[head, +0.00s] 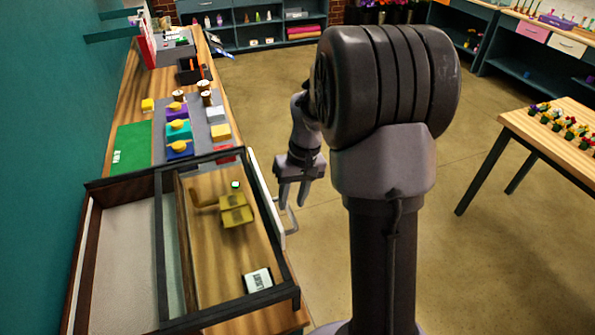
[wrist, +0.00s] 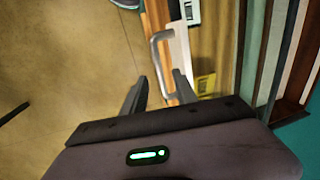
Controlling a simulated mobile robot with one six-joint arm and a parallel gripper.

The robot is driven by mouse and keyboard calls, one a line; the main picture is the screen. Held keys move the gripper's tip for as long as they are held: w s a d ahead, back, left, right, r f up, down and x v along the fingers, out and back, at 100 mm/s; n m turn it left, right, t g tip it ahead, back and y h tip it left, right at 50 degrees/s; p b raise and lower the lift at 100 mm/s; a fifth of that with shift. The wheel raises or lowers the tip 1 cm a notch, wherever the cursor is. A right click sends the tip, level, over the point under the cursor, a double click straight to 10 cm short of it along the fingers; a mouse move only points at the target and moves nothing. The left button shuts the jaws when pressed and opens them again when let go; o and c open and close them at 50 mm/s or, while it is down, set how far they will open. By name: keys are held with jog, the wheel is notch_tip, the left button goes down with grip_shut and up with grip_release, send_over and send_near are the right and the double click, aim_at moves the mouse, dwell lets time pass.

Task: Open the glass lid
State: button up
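A dark-framed case with a glass lid (head: 172,245) lies on the wooden counter in the head view; the lid looks flat and shut. A grey bar handle (head: 293,222) sticks out from a white strip on the case's right side. The handle also shows in the wrist view (wrist: 154,52). My gripper (head: 293,203) is open and empty beside the handle. In the wrist view its fingers (wrist: 160,76) point at the handle, which lies ahead and roughly between them. I cannot tell whether they touch it.
Under the glass lie a yellow item (head: 236,210) and a white labelled box (head: 257,280). Behind the case stand several coloured boxes, cups and a green mat (head: 131,148). A table with small flowers (head: 563,130) is at the right. The floor between is clear.

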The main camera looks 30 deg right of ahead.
notch_tip(320, 180, up, 15)
jog(key=d+p, duration=0.2)
jog(key=p, duration=0.1)
jog(key=shift+s+d+f, duration=0.15)
jog(key=shift+s+d, duration=0.15)
jog(key=shift+d, duration=0.05)
